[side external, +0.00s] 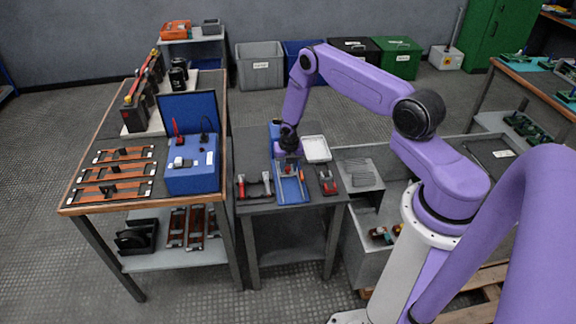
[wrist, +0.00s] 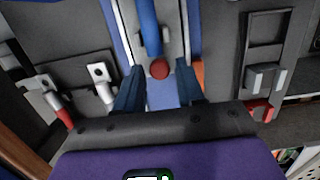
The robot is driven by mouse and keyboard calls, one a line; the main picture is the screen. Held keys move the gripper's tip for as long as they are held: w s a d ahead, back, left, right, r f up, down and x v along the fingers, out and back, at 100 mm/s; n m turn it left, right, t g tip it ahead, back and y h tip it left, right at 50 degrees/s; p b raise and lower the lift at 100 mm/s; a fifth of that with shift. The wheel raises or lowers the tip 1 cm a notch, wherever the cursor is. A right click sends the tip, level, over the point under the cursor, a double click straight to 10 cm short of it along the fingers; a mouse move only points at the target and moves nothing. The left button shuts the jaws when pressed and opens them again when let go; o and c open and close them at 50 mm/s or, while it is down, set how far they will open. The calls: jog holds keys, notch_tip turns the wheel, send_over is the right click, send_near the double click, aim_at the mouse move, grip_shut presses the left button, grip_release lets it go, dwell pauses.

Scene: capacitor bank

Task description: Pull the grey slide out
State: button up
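My gripper (side external: 290,152) hangs over the middle table, above the far part of a blue tray (side external: 291,190). In the wrist view its two dark blue fingers (wrist: 159,88) are apart. A blue rod with a red round end (wrist: 159,69) shows between and beyond them; I cannot tell whether the fingers touch it. To the right in the wrist view, a dark grey frame holds a small grey block (wrist: 262,77), which may be the grey slide, with a red part below it. In the side view this device (side external: 327,180) is right of the blue tray.
Left of the tray is a dark plate with metal posts and red handles (side external: 254,187). A white tray (side external: 316,149) lies right of my gripper. A blue case with a raised lid (side external: 192,172) stands on the left bench. A ribbed grey plate (side external: 359,172) is farther right.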

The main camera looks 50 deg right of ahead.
grip_shut()
jog(key=shift+s+a, duration=0.1)
jog(key=shift+s+a, duration=3.7)
jog(key=shift+s, duration=0.05)
jog(key=shift+o, duration=0.2)
grip_release()
